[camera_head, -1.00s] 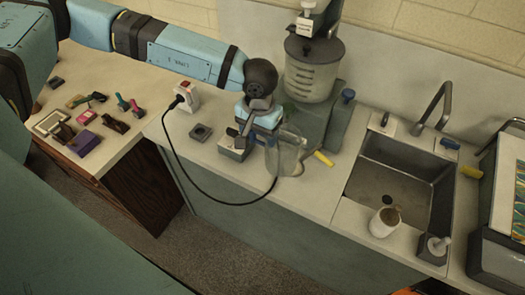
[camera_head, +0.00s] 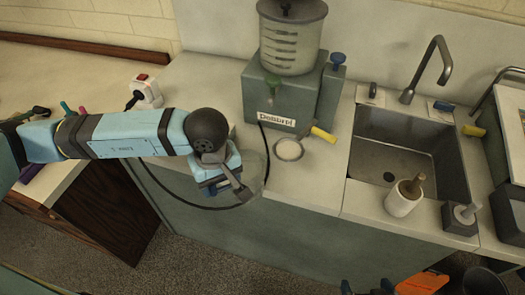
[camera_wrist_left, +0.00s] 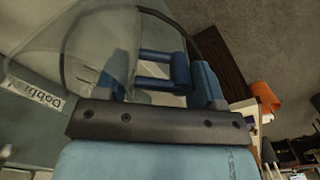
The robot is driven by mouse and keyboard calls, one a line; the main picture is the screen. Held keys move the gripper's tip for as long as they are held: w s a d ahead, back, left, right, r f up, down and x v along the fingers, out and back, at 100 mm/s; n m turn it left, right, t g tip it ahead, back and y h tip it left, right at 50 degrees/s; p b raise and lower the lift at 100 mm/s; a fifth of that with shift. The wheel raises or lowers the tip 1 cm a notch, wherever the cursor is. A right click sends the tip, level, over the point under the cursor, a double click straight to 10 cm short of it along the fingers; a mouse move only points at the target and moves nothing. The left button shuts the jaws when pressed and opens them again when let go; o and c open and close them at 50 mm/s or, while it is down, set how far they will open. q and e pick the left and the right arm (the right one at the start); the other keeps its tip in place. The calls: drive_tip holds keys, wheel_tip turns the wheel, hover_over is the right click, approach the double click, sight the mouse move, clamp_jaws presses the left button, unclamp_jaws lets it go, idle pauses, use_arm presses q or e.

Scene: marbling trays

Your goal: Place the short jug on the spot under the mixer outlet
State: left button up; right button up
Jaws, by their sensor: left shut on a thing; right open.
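The mixer (camera_head: 318,95) is a grey-green block with a clear tank on top (camera_head: 292,42). Its green outlet tap (camera_head: 272,86) faces the front. A pale round spot (camera_head: 290,150) lies bare on the counter in front of it. My left gripper (camera_head: 222,185) is shut on the clear jug (camera_head: 252,172), which appears to be held off the counter near its front edge, left of the spot. The jug also shows in the left wrist view (camera_wrist_left: 95,50), beyond the blue fingers. My right gripper (camera_head: 367,287) is at the bottom edge, open, mostly cut off.
A yellow-handled thing (camera_head: 322,133) lies right of the spot. A black cable (camera_head: 190,205) loops down the counter front from a socket box (camera_head: 145,92).

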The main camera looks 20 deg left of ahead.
use_arm(q)
drive_tip(key=w+f+p, duration=0.1)
drive_tip(key=w, duration=0.4)
drive_tip(key=w+f+p, duration=0.1)
drive_tip(key=w+p, duration=0.1)
drive_tip(key=w, duration=0.4)
drive_tip(key=w+p, duration=0.1)
drive_tip(key=w, duration=0.5)
drive_tip(key=shift+w+d+f+p, duration=0.2)
drive_tip(key=shift+d+f+p, duration=0.05)
drive_tip(key=shift+f+p, duration=0.15)
drive_tip(key=shift+f, duration=0.35)
drive_tip(key=shift+f+b, duration=0.2)
drive_tip(key=shift+b, duration=0.1)
drive_tip(key=o, duration=1.2)
drive_tip(key=shift+r, duration=0.1)
